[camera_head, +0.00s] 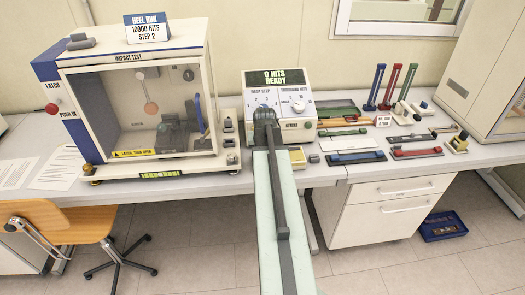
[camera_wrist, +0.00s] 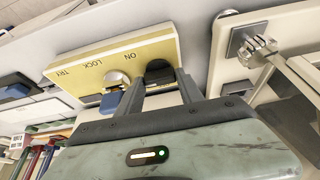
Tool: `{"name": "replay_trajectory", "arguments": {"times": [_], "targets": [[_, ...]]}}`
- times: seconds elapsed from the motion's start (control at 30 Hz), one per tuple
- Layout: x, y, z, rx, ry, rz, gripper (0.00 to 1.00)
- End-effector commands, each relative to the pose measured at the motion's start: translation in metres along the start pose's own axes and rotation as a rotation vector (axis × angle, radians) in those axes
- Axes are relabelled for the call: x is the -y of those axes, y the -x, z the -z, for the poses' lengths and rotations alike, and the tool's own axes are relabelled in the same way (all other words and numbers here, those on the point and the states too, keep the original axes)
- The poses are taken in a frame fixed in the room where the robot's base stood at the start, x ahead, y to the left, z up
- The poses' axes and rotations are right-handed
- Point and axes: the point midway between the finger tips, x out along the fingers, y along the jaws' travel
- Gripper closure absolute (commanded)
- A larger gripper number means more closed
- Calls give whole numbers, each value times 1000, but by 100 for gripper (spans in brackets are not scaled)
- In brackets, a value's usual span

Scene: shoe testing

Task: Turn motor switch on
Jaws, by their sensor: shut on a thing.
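A yellow plate (camera_wrist: 112,58) fills the upper middle of the wrist view, its words ON, LOCK and TRY appearing upside down. A dark knob (camera_wrist: 159,69) sits at its lower edge near ON. My gripper (camera_wrist: 160,84) has one finger on each side of this knob and is shut on it. A round silver knob (camera_wrist: 116,77) and a blue piece (camera_wrist: 110,103) lie just left of the fingers. In the head view my gripper (camera_head: 265,118) is in front of the control box (camera_head: 307,88), whose display reads 0 HITS READY. The fingertips and held knob are hidden there.
The impact test cabinet (camera_head: 135,95), with a red ball latch, stands left on the bench. Colored trays and upright tools (camera_head: 390,88) fill the bench at right. An orange chair (camera_head: 58,218) stands at front left. A metal fitting (camera_wrist: 250,45) is close right of my gripper.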

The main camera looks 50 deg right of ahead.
Motion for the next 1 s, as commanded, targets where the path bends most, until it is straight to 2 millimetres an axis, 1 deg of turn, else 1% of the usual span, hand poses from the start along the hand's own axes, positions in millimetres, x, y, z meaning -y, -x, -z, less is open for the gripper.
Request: {"name": "replay_trajectory", "arguments": {"times": [0.13, 0.17, 0.2, 0.23, 0.53, 0.67, 0.77, 1.0], "targets": [[-1, 0, 0, 0, -2, -1, 97], [-1, 0, 0, 0, -2, -1, 51], [-1, 0, 0, 0, -2, -1, 40], [-1, 0, 0, 0, -2, -1, 35], [0, 1, 0, 0, -1, 0, 35], [0, 9, 1, 0, -1, 0, 35], [0, 24, 2, 0, -1, 0, 35], [-1, 70, 2, 0, -1, 0, 35]]}}
